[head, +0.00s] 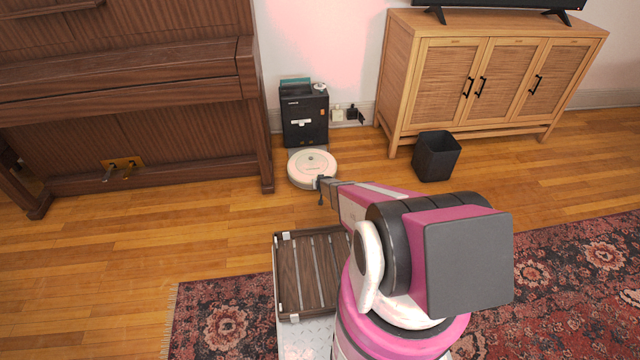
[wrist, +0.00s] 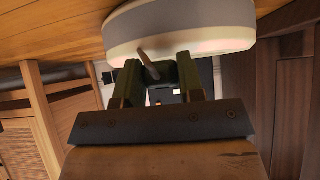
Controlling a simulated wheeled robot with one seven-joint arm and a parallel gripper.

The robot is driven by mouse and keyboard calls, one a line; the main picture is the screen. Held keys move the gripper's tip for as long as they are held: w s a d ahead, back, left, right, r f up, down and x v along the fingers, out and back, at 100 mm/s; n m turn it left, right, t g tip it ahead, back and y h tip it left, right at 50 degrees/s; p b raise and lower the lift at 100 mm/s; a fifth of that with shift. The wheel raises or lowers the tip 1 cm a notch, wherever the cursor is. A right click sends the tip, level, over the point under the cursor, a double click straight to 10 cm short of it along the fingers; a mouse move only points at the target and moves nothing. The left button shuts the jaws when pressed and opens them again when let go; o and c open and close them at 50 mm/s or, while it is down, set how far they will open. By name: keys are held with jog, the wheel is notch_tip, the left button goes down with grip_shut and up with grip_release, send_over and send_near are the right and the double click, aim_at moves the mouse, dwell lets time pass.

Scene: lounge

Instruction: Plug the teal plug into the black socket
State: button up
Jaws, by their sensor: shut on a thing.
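My gripper (head: 325,184) is low in front of the white robot vacuum in the head view. In the wrist view my gripper (wrist: 157,76) is shut on a small dark green thing with a thin pin, probably the teal plug (wrist: 160,70); its shape is mostly hidden between the fingers. In the head view a small dark part hangs below the fingertips. The black socket (head: 351,112) is low on the wall, right of the black dock cabinet, beside a pale socket (head: 338,114). My gripper is well in front of the sockets, apart from them.
The robot vacuum (head: 312,168) lies before the black dock cabinet (head: 304,118). A piano (head: 130,110) stands left. A wooden sideboard (head: 490,85) and a black bin (head: 436,156) stand right. Bare floor lies between vacuum and bin.

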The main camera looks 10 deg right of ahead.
jog(key=shift+s+r, duration=0.2)
jog(key=shift+s, duration=0.55)
jog(key=shift+s+r, duration=0.15)
jog(key=shift+s, duration=0.55)
